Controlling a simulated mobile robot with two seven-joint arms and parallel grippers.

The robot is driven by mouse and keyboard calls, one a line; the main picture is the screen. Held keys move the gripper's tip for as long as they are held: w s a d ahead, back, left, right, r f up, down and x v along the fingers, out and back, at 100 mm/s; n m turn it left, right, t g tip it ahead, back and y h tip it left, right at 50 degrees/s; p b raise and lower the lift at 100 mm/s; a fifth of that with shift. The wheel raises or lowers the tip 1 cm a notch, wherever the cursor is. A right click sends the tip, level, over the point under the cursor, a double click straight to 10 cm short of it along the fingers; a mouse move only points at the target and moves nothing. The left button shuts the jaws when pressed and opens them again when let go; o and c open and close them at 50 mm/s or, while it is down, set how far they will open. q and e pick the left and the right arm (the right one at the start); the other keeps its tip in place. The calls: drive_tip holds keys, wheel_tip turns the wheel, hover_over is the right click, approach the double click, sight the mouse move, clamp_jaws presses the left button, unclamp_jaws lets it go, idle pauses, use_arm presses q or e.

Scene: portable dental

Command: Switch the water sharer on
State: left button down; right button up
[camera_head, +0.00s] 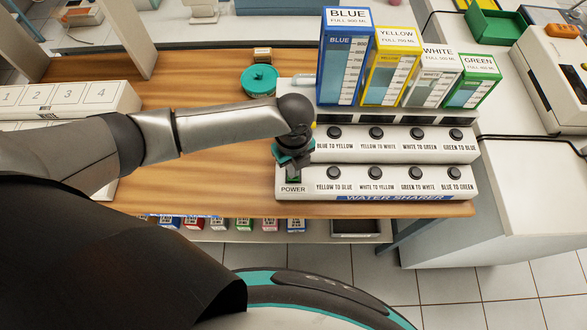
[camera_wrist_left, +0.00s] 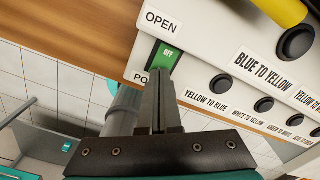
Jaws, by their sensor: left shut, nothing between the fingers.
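The water sharer (camera_head: 400,192) is a white two-tier panel on the wooden table, with black round buttons and a POWER label at its front left corner. In the head view the switch (camera_head: 293,180) is partly hidden by my left gripper. My left gripper (camera_head: 294,168) points down over the switch, shut and empty. In the left wrist view its fingertips (camera_wrist_left: 159,78) overlap the lower part of the switch; I cannot tell whether they touch it. My right gripper is not in view.
Blue (camera_head: 346,60), yellow (camera_head: 390,68), white (camera_head: 432,78) and green (camera_head: 474,82) tanks stand behind the buttons. A teal round object (camera_head: 260,80) lies left of the sharer. A white numbered box (camera_head: 70,98) is at the left.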

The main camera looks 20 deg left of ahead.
use_arm(q)
drive_tip(key=shift+f+b, duration=0.3)
drive_tip(key=shift+f, duration=0.15)
idle(0.3)
wheel_tip(320, 180, up, 7)
drive_tip(key=p, duration=0.8)
idle(0.5)
